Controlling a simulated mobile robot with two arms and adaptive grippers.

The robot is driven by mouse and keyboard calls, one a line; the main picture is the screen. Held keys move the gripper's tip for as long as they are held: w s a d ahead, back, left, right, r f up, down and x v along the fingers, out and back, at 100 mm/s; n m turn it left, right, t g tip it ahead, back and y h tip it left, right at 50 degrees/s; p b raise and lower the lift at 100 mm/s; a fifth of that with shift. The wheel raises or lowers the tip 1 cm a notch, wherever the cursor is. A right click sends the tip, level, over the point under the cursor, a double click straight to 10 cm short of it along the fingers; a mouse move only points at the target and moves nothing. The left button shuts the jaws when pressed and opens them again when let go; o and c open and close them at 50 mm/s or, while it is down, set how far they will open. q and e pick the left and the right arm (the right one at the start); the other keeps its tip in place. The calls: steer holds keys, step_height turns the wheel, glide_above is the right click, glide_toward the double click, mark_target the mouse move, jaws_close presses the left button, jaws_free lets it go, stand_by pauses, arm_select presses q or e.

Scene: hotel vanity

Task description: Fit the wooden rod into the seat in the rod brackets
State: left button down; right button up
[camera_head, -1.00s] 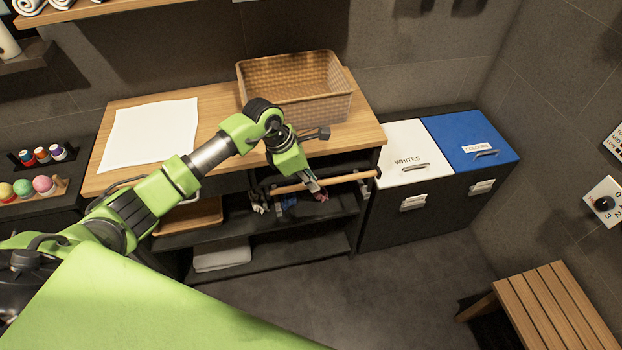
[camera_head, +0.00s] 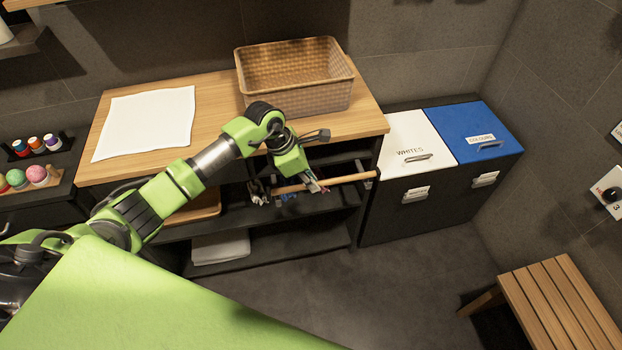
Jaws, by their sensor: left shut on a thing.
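The wooden rod (camera_head: 345,180) is a thin light-brown bar, roughly level in front of the open shelves under the counter. My left gripper (camera_head: 314,183) is shut on it near its middle, reaching down from above. The rod's right end is beside the dark side of the white-lidded bin. Its left end is near some small dark and pale shapes (camera_head: 259,191) at the shelf opening. I cannot make out the rod brackets clearly, nor whether the rod touches a seat. My right gripper is not in view.
A wicker basket (camera_head: 297,99) and a white cloth (camera_head: 146,122) lie on the wooden counter (camera_head: 216,111). Bins with white (camera_head: 410,145) and blue (camera_head: 474,132) lids stand to the right. A slatted bench (camera_head: 556,307) is at lower right. The floor between is clear.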

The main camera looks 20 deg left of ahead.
arm_select(q)
steer(key=shift+f+b, duration=0.65)
steer(key=shift+f, duration=0.55)
steer(key=shift+f+b, duration=0.35)
steer(key=shift+b, duration=0.1)
steer(key=c, duration=2)
jaws_free()
